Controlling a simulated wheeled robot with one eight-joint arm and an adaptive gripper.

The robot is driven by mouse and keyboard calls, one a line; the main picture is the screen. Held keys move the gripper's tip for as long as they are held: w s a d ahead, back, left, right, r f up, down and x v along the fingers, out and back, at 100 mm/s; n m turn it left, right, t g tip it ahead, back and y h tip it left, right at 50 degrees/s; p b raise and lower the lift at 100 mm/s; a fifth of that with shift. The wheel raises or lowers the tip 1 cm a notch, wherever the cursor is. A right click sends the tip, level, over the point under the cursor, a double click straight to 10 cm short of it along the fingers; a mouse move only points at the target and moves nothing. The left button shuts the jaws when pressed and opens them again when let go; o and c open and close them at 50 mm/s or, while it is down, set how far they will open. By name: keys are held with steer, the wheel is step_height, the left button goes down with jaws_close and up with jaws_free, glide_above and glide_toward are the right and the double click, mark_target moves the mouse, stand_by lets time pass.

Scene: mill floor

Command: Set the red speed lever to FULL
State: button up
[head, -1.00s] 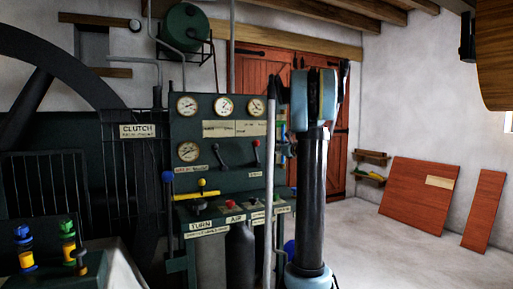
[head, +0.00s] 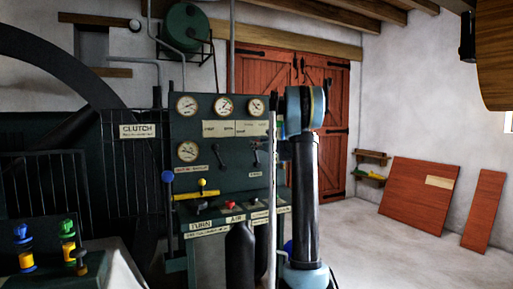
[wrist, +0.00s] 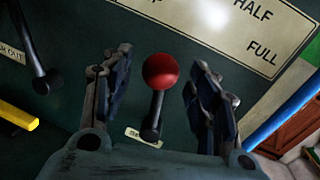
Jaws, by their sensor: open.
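The red speed lever has a round red knob (wrist: 161,71) on a short dark stem, in the middle of the wrist view. My gripper (wrist: 159,66) is open, with one finger left and one right of the knob. Neither finger clearly touches it. A cream scale plate (wrist: 225,28) lies to the upper right, with HALF and FULL readable; its left part is cut off. In the head view the lever (head: 256,158) is small and dark on the green panel (head: 213,172), its red knob not clear. My arm hides most of my gripper there.
A blue rod (wrist: 283,116) runs at the right. Gauges (head: 223,106) sit higher on the panel. Open floor (head: 405,250) lies to the right.

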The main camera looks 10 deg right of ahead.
steer(key=shift+x, duration=1.25)
jaws_close()
steer(key=shift+d, duration=0.15)
